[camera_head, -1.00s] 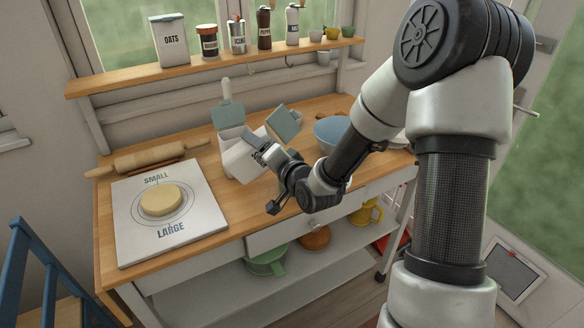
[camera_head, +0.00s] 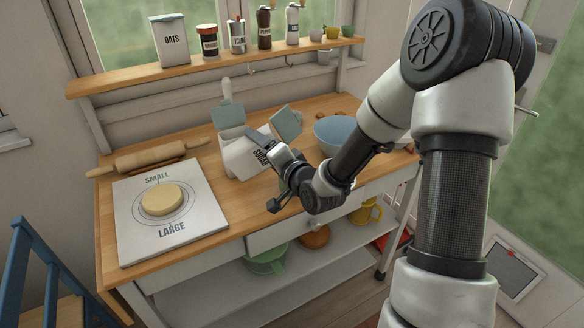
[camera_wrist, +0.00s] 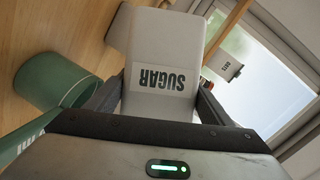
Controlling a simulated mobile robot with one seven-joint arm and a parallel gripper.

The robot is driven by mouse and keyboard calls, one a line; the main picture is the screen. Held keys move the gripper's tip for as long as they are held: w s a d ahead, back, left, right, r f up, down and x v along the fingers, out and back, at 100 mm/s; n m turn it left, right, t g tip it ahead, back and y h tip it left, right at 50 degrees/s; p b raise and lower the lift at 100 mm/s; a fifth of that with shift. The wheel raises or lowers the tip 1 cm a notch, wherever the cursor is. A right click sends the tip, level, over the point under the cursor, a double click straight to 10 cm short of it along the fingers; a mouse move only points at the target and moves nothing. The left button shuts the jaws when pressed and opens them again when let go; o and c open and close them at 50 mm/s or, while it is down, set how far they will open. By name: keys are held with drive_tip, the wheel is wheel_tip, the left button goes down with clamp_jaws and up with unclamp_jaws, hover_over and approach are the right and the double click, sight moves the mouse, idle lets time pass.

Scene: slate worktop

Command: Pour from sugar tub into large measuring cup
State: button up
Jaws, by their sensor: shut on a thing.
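The white sugar tub (camera_head: 240,158) is in my gripper (camera_head: 264,146), tilted over the worktop, with part of its label showing. In the wrist view the tub (camera_wrist: 165,45) sits between both fingers (camera_wrist: 157,100), its SUGAR label upside down in the picture. My gripper is shut on it. The tub's mouth and contents are hidden. A green round cup (camera_wrist: 50,85) with a lettered handle shows at the left of the wrist view, apart from the tub; it looks like the large measuring cup. I cannot make it out in the head view.
A white board (camera_head: 200,225) with a pale round block stands left; a rolling pin (camera_head: 150,158) lies behind it. Teal lids (camera_head: 228,114) (camera_head: 287,122) rise near the tub. A blue bowl (camera_head: 332,132) is right. A shelf (camera_head: 200,72) with jars runs behind.

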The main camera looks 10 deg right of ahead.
drive_tip(key=shift+d+r+m+y+p, duration=0.3)
drive_tip(key=shift+r+m, duration=0.1)
drive_tip(key=shift+m, duration=0.1)
idle(0.7)
drive_tip(key=shift+d+r+m+t+p, duration=0.15)
drive_tip(key=shift+d+m+t+p, duration=0.1)
drive_tip(key=shift+d+m, duration=0.2)
drive_tip(key=shift+d+r+m+t+p, duration=0.15)
drive_tip(key=shift+d+m+t, duration=0.15)
drive_tip(key=shift+d, duration=0.25)
idle(0.8)
drive_tip(key=shift+d+r+m+t+y, duration=0.2)
drive_tip(key=shift+d+m+t, duration=0.1)
drive_tip(key=shift+m, duration=0.45)
drive_tip(key=shift+d+r+m+t+y, duration=0.2)
drive_tip(key=shift+d+m, duration=0.1)
drive_tip(key=shift+m, duration=0.4)
idle(3.2)
